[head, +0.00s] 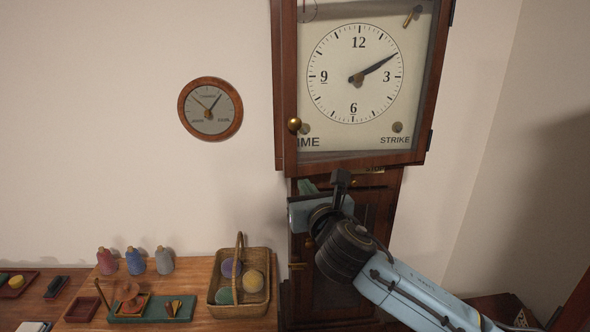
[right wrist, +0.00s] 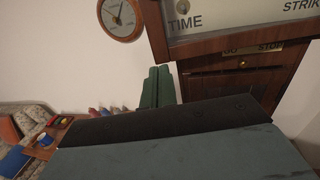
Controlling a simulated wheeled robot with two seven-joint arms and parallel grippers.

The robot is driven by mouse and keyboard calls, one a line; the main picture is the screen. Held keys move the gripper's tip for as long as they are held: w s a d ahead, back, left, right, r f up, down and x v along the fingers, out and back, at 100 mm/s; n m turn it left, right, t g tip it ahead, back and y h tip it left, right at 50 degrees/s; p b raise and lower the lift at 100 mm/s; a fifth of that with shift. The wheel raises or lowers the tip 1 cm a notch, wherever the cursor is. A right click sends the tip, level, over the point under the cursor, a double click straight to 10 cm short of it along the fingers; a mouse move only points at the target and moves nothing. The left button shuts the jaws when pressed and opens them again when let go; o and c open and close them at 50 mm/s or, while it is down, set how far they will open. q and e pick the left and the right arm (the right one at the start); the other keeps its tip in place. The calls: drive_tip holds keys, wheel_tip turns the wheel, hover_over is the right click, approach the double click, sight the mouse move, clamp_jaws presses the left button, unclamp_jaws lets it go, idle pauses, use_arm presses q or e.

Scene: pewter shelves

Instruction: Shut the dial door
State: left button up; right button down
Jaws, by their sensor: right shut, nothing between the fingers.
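The dial door (head: 289,70) is a wood-framed glass door over the white clock dial (head: 355,75). Its brass knob (head: 294,125) is at the lower left and its hinges are on the right edge. The door looks closed or nearly so; I cannot tell if a small gap is left. Its lower edge also shows in the right wrist view (right wrist: 235,43). My right gripper (head: 309,187) is just below the door's lower left corner, apart from the knob, shut and empty. Its green fingers also show in the right wrist view (right wrist: 158,88). My left gripper is out of view.
The narrower clock trunk (head: 385,190) stands below the dial. A small round wall dial (head: 210,108) hangs at left. The wall between is clear.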

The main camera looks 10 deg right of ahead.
sight(292, 164)
drive_tip(key=w, duration=0.3)
drive_tip(key=w+a, duration=0.1)
drive_tip(key=w, duration=0.5)
drive_tip(key=shift+a, duration=0.15)
